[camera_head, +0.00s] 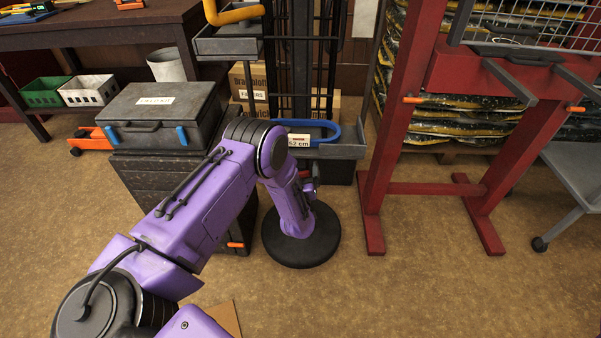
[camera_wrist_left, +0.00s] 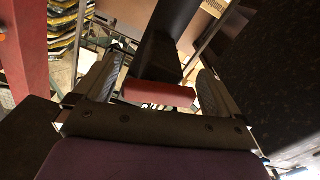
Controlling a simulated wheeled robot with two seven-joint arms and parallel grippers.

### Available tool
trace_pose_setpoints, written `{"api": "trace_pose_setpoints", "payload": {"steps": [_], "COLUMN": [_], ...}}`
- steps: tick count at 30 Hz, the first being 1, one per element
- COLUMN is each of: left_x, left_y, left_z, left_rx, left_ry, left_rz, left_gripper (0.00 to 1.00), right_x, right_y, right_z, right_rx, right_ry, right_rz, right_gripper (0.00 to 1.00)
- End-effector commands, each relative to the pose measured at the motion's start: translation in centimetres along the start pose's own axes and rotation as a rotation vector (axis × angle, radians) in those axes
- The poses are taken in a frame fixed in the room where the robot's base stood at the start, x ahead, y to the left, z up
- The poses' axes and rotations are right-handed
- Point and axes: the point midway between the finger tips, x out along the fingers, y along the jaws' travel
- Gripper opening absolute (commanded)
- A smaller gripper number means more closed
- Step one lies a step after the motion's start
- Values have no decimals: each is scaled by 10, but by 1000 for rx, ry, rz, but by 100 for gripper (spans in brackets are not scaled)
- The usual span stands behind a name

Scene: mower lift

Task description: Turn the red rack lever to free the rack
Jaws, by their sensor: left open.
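The red lever (camera_wrist_left: 158,93) shows in the left wrist view as a short red bar, at the end of a dark part, between the two fingers of my left gripper (camera_wrist_left: 162,72). The fingers are open, with a gap on both sides of the lever. In the head view, my left gripper (camera_head: 308,184) is by the lower part of the dark rack (camera_head: 300,60), above a round black base (camera_head: 300,252). A small bit of red (camera_head: 303,174) shows beside it. My purple forearm hides most of that spot. My right gripper is not in view.
A grey toolbox (camera_head: 160,108) on a dark chest stands left of the rack. A red stand (camera_head: 400,120) is to the right. The floor in front is mostly clear.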

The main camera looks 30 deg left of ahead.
Motion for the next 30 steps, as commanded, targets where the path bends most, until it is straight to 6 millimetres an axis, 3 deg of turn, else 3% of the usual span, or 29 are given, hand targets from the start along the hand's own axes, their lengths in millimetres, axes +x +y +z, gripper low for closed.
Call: {"api": "trace_pose_setpoints", "payload": {"steps": [9, 14, 18, 25, 30], "left_x": [5, 5, 5, 5, 5], "left_y": [0, 0, 1, 1, 0], "left_z": [0, 0, 0, 1, 0], "left_rx": [1, 1, 23, 284, 309], "left_ry": [-1, -1, -2, -2, -2], "left_rz": [1, 1, 3, 5, 1], "left_gripper": [98, 46, 46, 47, 47], "right_x": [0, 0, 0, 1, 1], "right_y": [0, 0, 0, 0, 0], "right_z": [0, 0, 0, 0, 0], "right_rx": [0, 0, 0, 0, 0], "right_ry": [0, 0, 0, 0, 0], "right_rz": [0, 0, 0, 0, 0], "right_gripper": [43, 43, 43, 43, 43]}}
